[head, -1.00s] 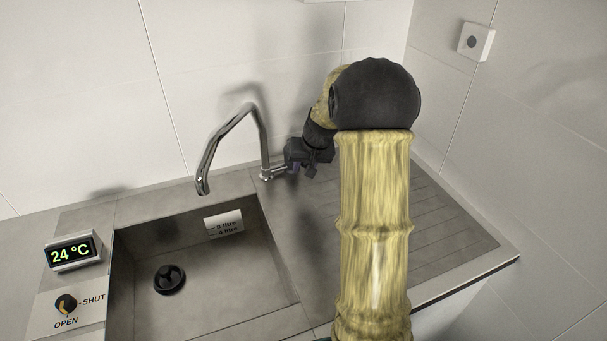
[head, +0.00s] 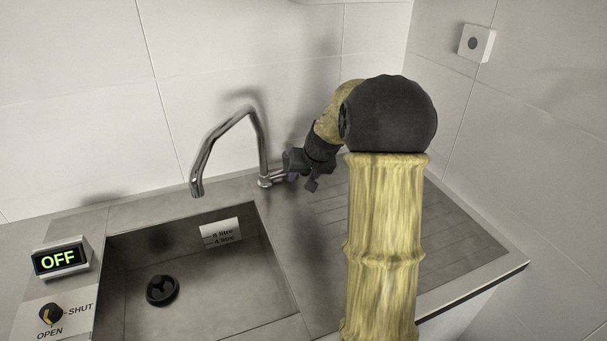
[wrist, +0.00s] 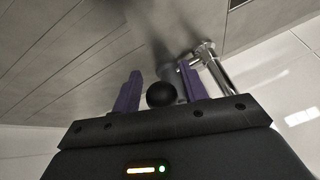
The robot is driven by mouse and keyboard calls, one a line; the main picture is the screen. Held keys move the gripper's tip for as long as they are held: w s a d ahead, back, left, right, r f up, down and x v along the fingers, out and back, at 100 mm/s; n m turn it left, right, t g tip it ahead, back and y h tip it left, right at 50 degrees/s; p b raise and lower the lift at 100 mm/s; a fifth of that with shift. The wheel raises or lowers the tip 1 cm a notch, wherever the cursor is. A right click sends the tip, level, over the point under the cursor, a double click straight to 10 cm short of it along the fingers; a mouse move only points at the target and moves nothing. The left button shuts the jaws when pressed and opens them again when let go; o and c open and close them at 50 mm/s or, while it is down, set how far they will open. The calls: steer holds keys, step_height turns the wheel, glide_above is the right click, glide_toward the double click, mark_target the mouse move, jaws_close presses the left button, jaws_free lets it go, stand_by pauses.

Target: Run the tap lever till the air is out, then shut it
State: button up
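The chrome tap (head: 262,143) stands at the back edge of the sink, its spout hanging over the basin. No water shows at the spout. My gripper (head: 286,169) is at the right of the tap base, by the short chrome side arm, and largely hides the lever. In the wrist view, my gripper's purple fingers (wrist: 159,88) stand apart, with a black ball knob (wrist: 161,94) between them. Narrow gaps seem to show at both sides of the knob. The tap body also shows in the wrist view (wrist: 214,73), just beyond the right finger.
The sink basin (head: 245,285) looks empty, with a black drain fitting (head: 162,290) and a litre label (head: 220,233). A display (head: 61,259) reads OFF. A knob (head: 51,314) points towards OPEN. The ribbed drainboard (head: 455,230) is clear; a wall switch (head: 477,42) is at right.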

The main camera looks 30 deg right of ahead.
steer(key=shift+o, duration=0.2)
steer(key=shift+r, duration=0.15)
steer(key=shift+r, duration=0.15)
steer(key=v, duration=1.7)
steer(key=shift+s, duration=0.1)
steer(key=s+a+f+n+g+p, duration=0.1)
steer(key=s+a+f+n+p, duration=0.1)
steer(key=s+a+f+p, duration=0.2)
steer(key=s+a+f+n+g+p, duration=0.1)
steer(key=s+a+f+p, duration=0.4)
steer(key=s+a, duration=0.6)
steer(key=shift+s+a+f+n+g+p, duration=0.2)
steer(key=shift+a+f+n+g+p, duration=0.15)
steer(key=shift+a+f+g, duration=0.6)
